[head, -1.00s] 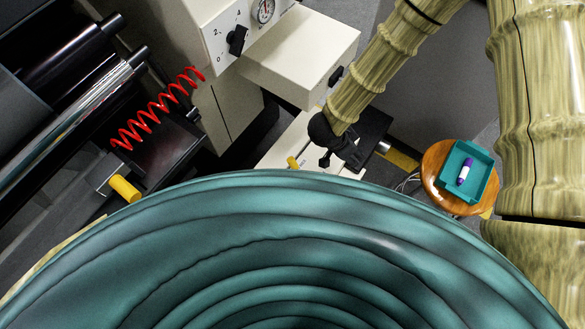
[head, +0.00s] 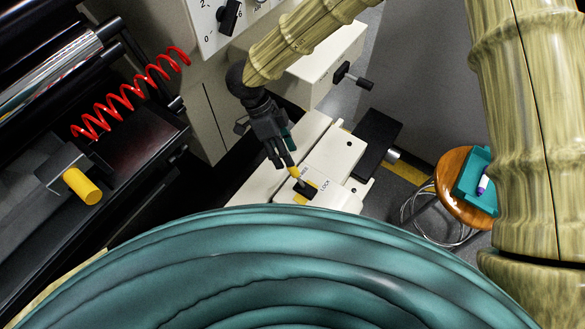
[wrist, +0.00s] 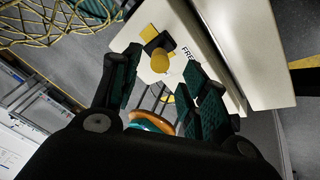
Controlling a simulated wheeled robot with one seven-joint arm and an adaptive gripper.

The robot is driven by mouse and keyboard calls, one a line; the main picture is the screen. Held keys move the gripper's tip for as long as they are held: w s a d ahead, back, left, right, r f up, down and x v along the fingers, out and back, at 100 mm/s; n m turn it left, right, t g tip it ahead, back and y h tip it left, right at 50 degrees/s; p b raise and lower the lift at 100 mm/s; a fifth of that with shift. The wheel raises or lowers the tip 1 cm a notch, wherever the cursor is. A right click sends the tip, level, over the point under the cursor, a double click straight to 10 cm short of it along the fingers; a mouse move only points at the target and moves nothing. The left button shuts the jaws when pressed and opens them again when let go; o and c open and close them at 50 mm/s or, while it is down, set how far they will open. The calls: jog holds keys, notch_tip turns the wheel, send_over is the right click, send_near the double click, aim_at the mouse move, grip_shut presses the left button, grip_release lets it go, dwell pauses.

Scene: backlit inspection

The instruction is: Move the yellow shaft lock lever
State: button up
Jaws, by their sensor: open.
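The yellow shaft lock lever (head: 294,172) stands up from a dark slot on a cream panel with printed labels, one reading LOCK. In the wrist view the rounded yellow lever end (wrist: 160,63) shows between my two fingers, near a label starting FRE. My gripper (head: 283,160) is open, its fingertips right beside the top of the lever in the head view. In the wrist view my gripper (wrist: 163,70) has one dark pad on each side of the lever, with a gap around it. I cannot tell whether either finger touches it.
A large cream machine with a dial knob (head: 229,16) stands behind. A red coiled cord (head: 118,103) and a second yellow knob (head: 83,186) are at left. A wooden stool (head: 455,193) with a teal tray (head: 471,185) stands at right. A black handle (head: 353,75) juts out above.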

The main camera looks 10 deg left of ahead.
aim_at(292, 168)
jog(key=shift+x, duration=3.15)
jog(key=shift+d, duration=0.1)
grip_shut()
